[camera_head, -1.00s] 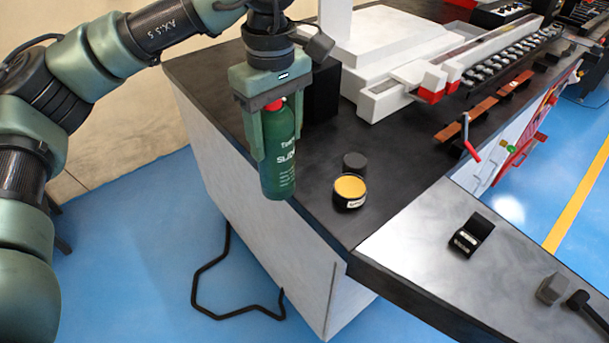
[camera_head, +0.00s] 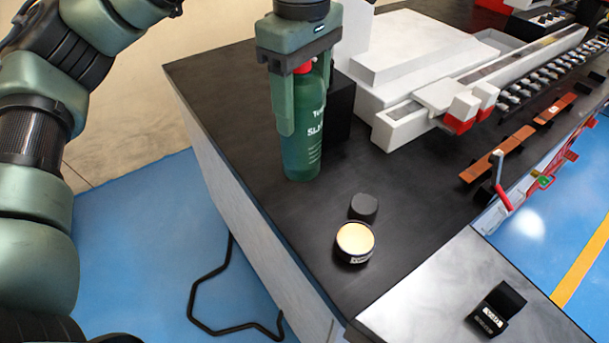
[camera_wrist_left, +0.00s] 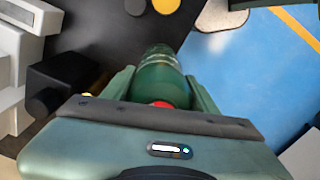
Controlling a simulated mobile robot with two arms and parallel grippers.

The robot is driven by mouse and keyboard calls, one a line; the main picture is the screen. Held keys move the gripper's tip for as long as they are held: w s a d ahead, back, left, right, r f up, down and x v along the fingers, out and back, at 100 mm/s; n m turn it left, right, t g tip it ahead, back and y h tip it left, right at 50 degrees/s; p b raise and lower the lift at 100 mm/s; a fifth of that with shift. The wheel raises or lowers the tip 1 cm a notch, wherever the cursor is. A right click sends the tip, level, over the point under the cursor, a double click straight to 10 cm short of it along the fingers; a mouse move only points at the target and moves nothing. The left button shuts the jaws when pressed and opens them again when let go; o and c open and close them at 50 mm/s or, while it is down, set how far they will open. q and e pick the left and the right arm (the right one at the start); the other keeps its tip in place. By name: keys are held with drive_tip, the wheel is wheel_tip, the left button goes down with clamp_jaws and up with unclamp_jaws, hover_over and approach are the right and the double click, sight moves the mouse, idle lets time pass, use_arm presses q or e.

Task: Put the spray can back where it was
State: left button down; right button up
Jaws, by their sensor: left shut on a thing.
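The green spray can (camera_head: 302,150) with a red cap is upright between the fingers of my left gripper (camera_head: 303,120), over the black worktop (camera_head: 230,100). The gripper is shut on it from above. The can's base is at or just above the worktop; I cannot tell if it touches. In the left wrist view the can (camera_wrist_left: 158,78) points away between the two fingers. My right gripper is not in view.
A tin with a pale yellow top (camera_head: 354,241) and a small black cylinder (camera_head: 363,207) stand in front of the can. A black block (camera_head: 338,105) is close behind it. The white machine (camera_head: 420,55) fills the back right. The worktop's left edge is near.

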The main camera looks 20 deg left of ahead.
sight(303, 172)
use_arm(q)
wheel_tip(303, 172, down, 7)
drive_tip(key=shift+w+p, duration=0.1)
drive_tip(key=shift+p, duration=0.6)
wheel_tip(303, 172, down, 3)
drive_tip(key=shift+w+f+p, duration=0.1)
drive_tip(key=shift+p, duration=0.2)
drive_tip(key=shift+f, duration=0.3)
wheel_tip(303, 172, down, 3)
drive_tip(key=shift+f+p, duration=0.15)
drive_tip(key=shift+p, duration=0.4)
drive_tip(key=shift+f, duration=0.2)
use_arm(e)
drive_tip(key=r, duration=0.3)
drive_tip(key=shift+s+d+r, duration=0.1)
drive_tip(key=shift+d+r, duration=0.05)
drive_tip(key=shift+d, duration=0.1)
